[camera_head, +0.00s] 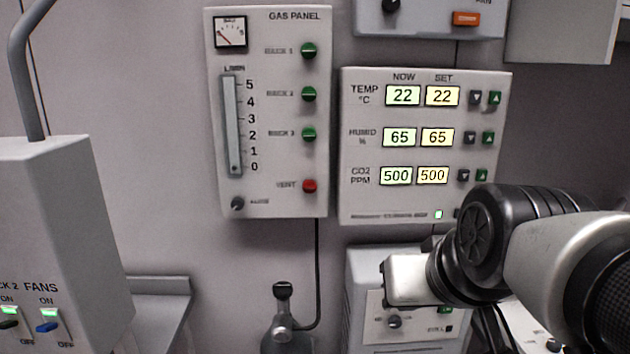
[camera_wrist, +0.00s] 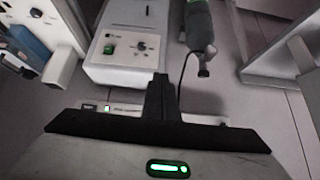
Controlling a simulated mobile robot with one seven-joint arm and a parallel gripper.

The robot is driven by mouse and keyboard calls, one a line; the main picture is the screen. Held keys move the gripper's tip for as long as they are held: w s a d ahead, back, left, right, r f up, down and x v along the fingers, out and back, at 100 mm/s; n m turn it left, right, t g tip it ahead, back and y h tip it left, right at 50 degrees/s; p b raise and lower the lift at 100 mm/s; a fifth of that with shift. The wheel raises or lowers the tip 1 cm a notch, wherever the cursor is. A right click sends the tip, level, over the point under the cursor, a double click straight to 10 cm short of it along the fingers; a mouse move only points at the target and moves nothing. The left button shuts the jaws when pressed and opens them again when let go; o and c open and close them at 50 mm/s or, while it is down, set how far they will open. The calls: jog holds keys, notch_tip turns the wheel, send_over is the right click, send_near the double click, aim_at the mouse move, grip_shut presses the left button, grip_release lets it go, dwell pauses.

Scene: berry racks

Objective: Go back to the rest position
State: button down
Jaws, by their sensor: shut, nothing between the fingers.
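My gripper shows in the wrist view (camera_wrist: 158,92) with its dark fingers together, shut and empty. In the head view my arm comes in from the right, and the white gripper body (camera_head: 408,281) is in front of the white box (camera_head: 372,256) below the climate panel (camera_head: 425,196). The fingertips cannot be made out in the head view. The climate panel reads 22, 65 and 500 in both columns, NOW and SET. My arm covers its lower right corner.
The gas panel (camera_head: 270,190) hangs left of the climate panel. A gas cylinder (camera_head: 282,328) with a hose stands below it; it also shows in the wrist view (camera_wrist: 199,25). A fan switch box (camera_head: 60,215) stands at left, near a grey shelf (camera_head: 160,287). Bare wall lies between.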

jog(key=s+f+g, duration=0.2)
jog(key=s+f, duration=0.2)
jog(key=s, duration=0.1)
notch_tip(320, 180, up, 14)
jog(key=s+p, duration=0.1)
jog(key=p, duration=1.3)
jog(key=shift+s+d+p, duration=0.15)
jog(key=shift+d+p, duration=0.2)
jog(key=shift+d, duration=0.1)
jog(key=c, duration=2.5)
grip_release()
jog(key=shift+r, duration=0.1)
